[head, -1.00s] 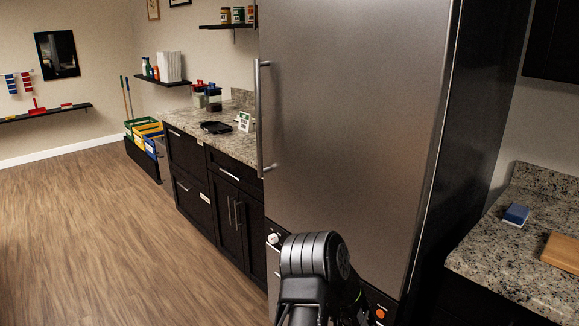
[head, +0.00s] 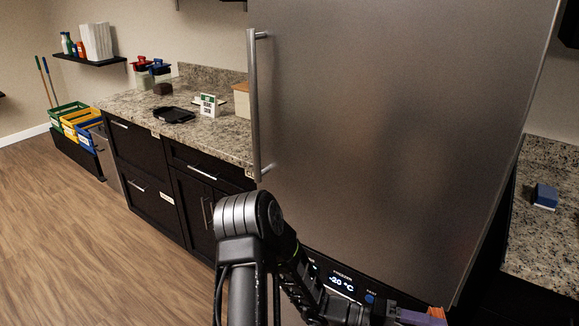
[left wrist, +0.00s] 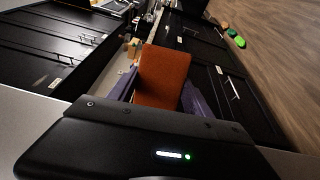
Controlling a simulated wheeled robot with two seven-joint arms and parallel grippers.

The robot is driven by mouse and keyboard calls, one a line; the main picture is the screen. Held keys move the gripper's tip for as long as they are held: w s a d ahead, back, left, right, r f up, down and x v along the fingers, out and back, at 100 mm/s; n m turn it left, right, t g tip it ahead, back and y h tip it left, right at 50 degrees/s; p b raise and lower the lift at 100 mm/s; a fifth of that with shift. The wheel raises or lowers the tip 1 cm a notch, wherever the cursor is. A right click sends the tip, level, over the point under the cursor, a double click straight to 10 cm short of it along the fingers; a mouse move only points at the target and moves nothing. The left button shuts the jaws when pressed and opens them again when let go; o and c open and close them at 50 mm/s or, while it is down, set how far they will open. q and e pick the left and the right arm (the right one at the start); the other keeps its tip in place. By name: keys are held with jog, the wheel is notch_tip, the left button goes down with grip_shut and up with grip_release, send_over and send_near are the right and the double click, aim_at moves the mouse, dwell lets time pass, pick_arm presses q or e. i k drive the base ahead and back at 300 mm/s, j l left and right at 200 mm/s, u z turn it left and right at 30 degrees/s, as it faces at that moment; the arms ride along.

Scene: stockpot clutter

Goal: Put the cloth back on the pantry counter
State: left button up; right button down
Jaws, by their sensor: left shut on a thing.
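My left gripper (head: 422,316) is low at the bottom edge of the head view, in front of the fridge. Its purple fingers are shut on an orange-brown cloth (head: 437,312). In the left wrist view, the cloth (left wrist: 162,76) is a flat rectangular piece between the fingers, sticking out beyond them. A granite counter (head: 222,135) over dark cabinets stands left of the fridge, apart from the gripper. My right gripper is not in view.
The tall steel fridge (head: 390,120) with its long handle (head: 255,110) fills the centre. The left counter bears a black tray (head: 173,115), a small sign (head: 209,105) and lidded jars. The wooden floor at left is clear.

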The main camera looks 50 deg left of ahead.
aim_at(250, 146)
jog(key=k+j, duration=0.1)
jog(key=j, duration=0.6)
jog(key=k+j, duration=0.1)
jog(key=j, duration=0.6)
jog(key=k+j, duration=0.1)
jog(key=j, duration=0.6)
jog(key=k+j, duration=0.1)
jog(key=j, duration=0.6)
jog(key=k+j, duration=0.1)
jog(key=j, duration=0.6)
